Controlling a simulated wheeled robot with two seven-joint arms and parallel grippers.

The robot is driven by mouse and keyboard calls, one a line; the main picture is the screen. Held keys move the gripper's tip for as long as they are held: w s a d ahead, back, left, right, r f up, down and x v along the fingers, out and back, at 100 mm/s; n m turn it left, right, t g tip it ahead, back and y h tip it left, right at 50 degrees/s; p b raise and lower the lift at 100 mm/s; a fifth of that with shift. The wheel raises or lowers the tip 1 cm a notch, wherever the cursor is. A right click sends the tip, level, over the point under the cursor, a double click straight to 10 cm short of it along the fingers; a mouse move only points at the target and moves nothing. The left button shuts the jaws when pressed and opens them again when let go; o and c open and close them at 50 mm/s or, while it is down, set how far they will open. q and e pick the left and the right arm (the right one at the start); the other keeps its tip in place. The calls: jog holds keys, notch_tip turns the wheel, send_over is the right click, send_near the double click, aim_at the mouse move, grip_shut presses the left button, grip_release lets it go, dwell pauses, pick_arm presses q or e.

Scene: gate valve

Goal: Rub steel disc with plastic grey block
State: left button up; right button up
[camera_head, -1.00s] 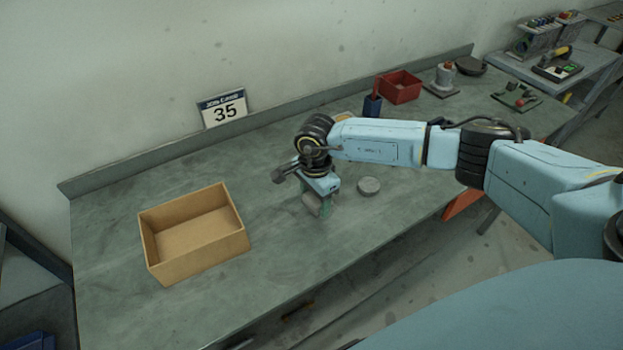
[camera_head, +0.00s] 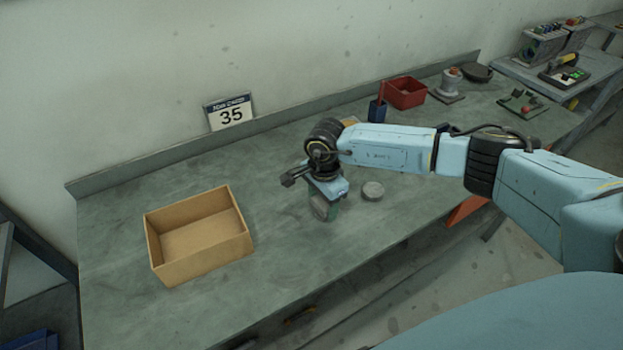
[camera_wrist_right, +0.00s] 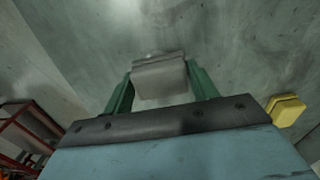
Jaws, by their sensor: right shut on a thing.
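My right gripper (camera_head: 328,203) points down over the middle of the bench. In the right wrist view its green fingers (camera_wrist_right: 160,92) are shut on the grey block (camera_wrist_right: 160,78). The block also shows in the head view (camera_head: 319,207), low over the bench; I cannot tell whether it touches the top. The steel disc (camera_head: 373,191) lies flat on the bench, just right of the gripper and apart from the block. My left gripper is not in view.
An open cardboard box (camera_head: 200,268) stands on the bench (camera_head: 120,225) at the left. A red bin (camera_head: 405,93), a blue holder (camera_head: 377,110) and a grey fixture (camera_head: 449,85) stand at the back right. A yellow object (camera_wrist_right: 287,110) shows in the wrist view. The bench between box and gripper is clear.

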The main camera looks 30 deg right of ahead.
jog(key=shift+w+a, duration=0.15)
jog(key=shift+a, duration=0.7)
jog(key=shift+w+a+r, duration=0.1)
jog(key=shift+a+r, duration=0.1)
jog(key=shift+a, duration=0.1)
notch_tip(320, 180, up, 3)
jog(key=shift+d+r+p, duration=0.1)
jog(key=shift+p, duration=0.8)
notch_tip(320, 180, up, 5)
jog(key=p, duration=0.2)
jog(key=shift+f+p, duration=0.2)
jog(key=shift+p, duration=0.2)
